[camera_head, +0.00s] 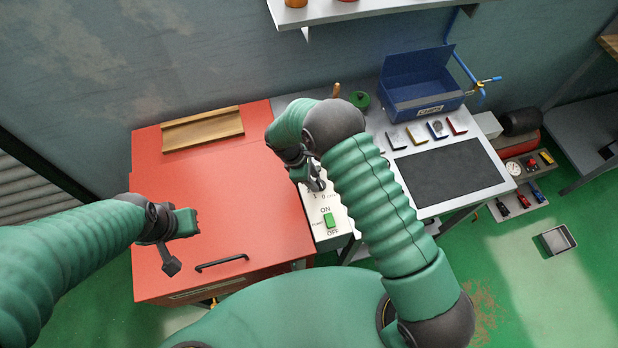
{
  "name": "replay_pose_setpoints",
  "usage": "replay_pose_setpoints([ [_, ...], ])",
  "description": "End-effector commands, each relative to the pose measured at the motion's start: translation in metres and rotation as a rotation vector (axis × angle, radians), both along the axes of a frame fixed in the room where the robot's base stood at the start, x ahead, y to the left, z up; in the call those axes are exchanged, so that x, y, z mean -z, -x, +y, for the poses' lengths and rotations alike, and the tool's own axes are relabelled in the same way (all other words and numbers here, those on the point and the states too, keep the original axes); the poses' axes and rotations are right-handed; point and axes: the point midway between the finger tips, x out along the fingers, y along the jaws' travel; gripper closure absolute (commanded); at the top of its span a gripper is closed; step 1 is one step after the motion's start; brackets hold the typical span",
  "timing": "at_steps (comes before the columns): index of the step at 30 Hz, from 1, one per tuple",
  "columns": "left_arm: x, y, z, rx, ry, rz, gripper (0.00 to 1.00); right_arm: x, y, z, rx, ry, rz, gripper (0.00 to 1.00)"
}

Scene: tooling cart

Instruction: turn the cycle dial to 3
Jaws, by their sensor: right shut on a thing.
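The white control panel (340,228) stands beside the red cart, with a green ON/OFF switch (329,220) near its front. Small printed marks show on the panel just above the switch, partly covered. My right gripper (313,180) is over the far part of the panel, shut on the cycle dial. The dial itself is hidden by the gripper and forearm, so I cannot read its setting. My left gripper (172,258) is above the front left of the red cart, away from the panel; its jaw opening is unclear.
The red cart (220,200) has a wooden tray (202,130) and a black handle (222,262). A small metal tray (556,240) lies on the green floor.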

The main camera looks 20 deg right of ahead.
Motion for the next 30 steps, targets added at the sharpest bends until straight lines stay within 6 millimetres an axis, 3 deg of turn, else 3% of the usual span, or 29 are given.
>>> replay_pose_setpoints([
  [1, 0.001, 0.0, 0.0, 0.0, 0.0, 0.0, 1.0, 0.004, 0.01, -0.016, 0.01, 0.03, 0.029, 1.0],
  [7, 0.001, 0.0, 0.0, 0.0, 0.0, 0.0, 1.0, 0.004, 0.01, -0.016, 0.01, 0.03, 0.029, 1.0],
  [8, 0.001, 0.0, 0.0, 0.0, 0.0, 0.0, 1.0, 0.004, 0.01, -0.016, 0.01, 0.03, 0.029, 0.64],
  [14, 0.001, 0.0, 0.0, 0.0, 0.0, 0.0, 1.0, 0.003, 0.009, -0.015, 0.009, 0.029, 0.027, 0.38],
  [24, 0.002, 0.0, 0.0, 0.0, 0.0, 0.0, 1.0, -0.002, 0.004, -0.001, 0.006, 0.026, 0.018, 0.38],
  [30, 0.016, 0.0, 0.0, 0.0, 0.0, 0.0, 1.0, -0.037, -0.002, 0.014, 0.007, 0.024, 0.011, 0.38],
])
